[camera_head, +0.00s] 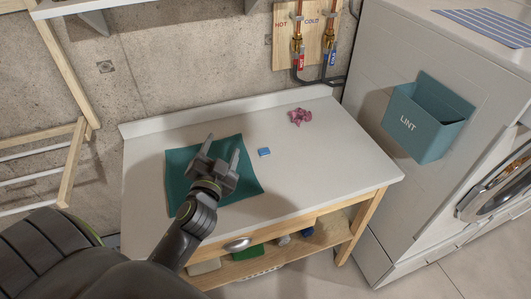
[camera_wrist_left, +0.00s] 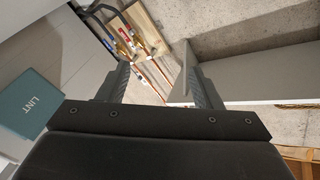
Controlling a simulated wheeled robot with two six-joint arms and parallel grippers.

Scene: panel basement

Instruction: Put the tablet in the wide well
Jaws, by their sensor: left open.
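A small blue block (camera_head: 264,152), which looks like the tablet, lies on the white worktop (camera_head: 330,160) just right of a dark green cloth (camera_head: 180,170). My left gripper (camera_head: 221,151) is open over the cloth, left of the block and apart from it. In the left wrist view my left gripper's fingers (camera_wrist_left: 152,75) are spread with nothing between them, and the block does not show. I cannot make out a wide well in either view. My right gripper is out of view.
A crumpled pink cloth (camera_head: 299,116) lies at the worktop's back. A teal LINT bin (camera_head: 425,120) hangs on the white machine (camera_head: 375,90) at right. Hot and cold taps (camera_head: 312,58) are on the wall. The worktop's right side is clear.

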